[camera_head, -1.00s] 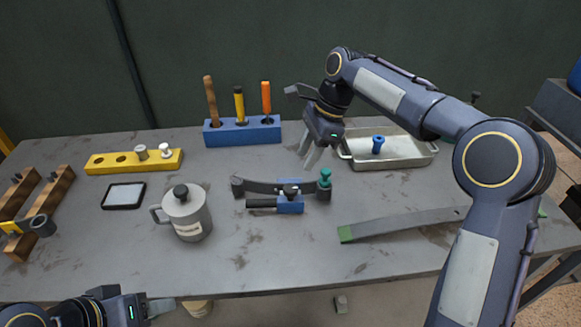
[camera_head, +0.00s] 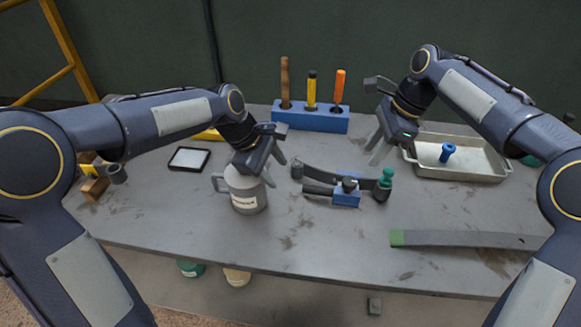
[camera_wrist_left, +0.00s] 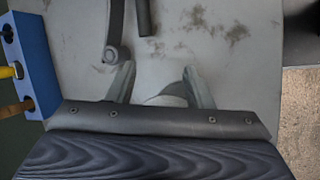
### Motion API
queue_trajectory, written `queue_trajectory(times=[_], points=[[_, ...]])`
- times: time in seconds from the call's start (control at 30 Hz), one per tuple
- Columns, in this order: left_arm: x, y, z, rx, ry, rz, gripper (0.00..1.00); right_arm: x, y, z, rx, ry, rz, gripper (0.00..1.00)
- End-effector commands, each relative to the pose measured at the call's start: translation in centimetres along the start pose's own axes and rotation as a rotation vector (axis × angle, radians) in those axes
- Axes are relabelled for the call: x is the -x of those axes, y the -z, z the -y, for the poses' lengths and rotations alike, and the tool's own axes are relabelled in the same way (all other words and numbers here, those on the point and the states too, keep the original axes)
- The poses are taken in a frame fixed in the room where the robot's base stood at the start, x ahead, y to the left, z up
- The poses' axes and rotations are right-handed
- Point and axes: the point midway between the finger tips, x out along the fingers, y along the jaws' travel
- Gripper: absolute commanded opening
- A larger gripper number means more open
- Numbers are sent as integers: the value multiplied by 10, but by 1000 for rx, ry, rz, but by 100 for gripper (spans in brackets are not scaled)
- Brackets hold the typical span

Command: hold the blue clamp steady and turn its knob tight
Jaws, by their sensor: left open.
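The blue clamp (camera_head: 346,198) lies on the table at the middle, against a dark curved bar (camera_head: 330,176). A dark knob (camera_head: 348,184) sits on top of it and a black handle (camera_head: 318,190) points left. A green knob (camera_head: 387,175) stands at the bar's right end. My left gripper (camera_head: 270,173) is open, over the grey mug and left of the clamp. In the left wrist view its open fingers (camera_wrist_left: 160,68) point toward the bar's end (camera_wrist_left: 112,54); the blue clamp body is not seen there. My right gripper (camera_head: 372,157) is open and empty, above and behind the clamp.
The grey mug (camera_head: 246,192) stands under my left gripper. A blue tool block (camera_head: 310,119) is behind, and a metal tray (camera_head: 460,172) with a blue piece is right. A long grey strip (camera_head: 460,239) lies front right. The front middle is clear.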

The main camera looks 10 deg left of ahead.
Motion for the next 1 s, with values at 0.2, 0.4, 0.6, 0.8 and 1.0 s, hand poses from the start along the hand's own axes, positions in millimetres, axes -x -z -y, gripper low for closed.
queue_trajectory(times=[0.2, 0.4, 0.6, 0.8, 1.0], points=[[-40, -8, -27, 167, 41, 6, 47, 0, 0, 0, 0, 0, 0, 36], [-59, -9, -30, 200, 50, 6, 47, 0, 0, 0, 0, 0, 0, 36], [-90, -9, -28, 200, 50, 6, 47, 0, 0, 0, 0, 0, 0, 36], [-115, -10, -27, 200, 48, 7, 47, 0, 0, 0, 0, 0, 0, 36], [-124, -10, -27, 198, 46, 6, 47, 0, 0, 0, 0, 0, 0, 36]])
